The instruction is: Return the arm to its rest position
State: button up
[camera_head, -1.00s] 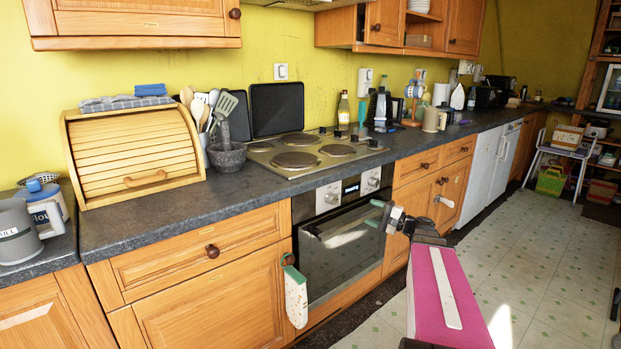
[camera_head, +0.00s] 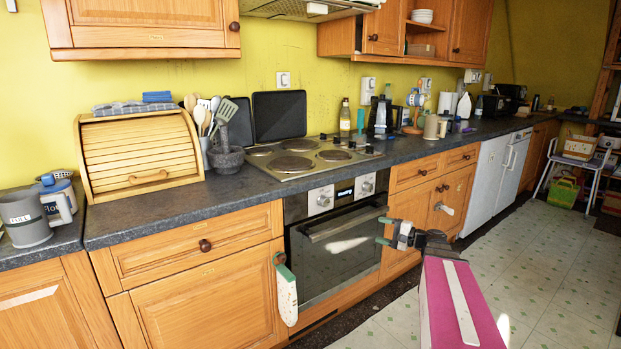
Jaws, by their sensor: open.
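My gripper (camera_head: 382,231) is in the lower right of the head view, at the end of my pink-covered arm. It points left, with its two green-tipped fingers apart and nothing between them. In the picture it overlaps the right part of the oven front (camera_head: 335,245). How far it stands from the oven door and its handle (camera_head: 345,226) I cannot tell. No held object shows.
The counter (camera_head: 160,215) runs along the left and back, with a bread bin (camera_head: 140,155) and hob (camera_head: 300,160). A green-and-white hanging item (camera_head: 287,293) is on a cupboard front. Patterned floor (camera_head: 560,240) is open at right. A small table (camera_head: 578,165) stands far back.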

jog(key=s+a+f+n+g+h, duration=0.2)
jog(key=s+a+f+g+h, duration=0.15)
jog(key=f, duration=0.25)
jog(key=s+a+f+n+g+h, duration=0.2)
jog(key=s+a+f+g, duration=0.1)
jog(key=a+f, duration=0.25)
jog(key=s+d+f+n+g+h, duration=0.2)
jog(key=s+f+n+h, duration=0.2)
jog(key=s+f+h, duration=0.4)
jog(key=shift+s+d+n+h, duration=0.2)
jog(key=shift+n+h, duration=0.2)
jog(key=shift+h, duration=0.55)
jog(key=shift+g, duration=0.25)
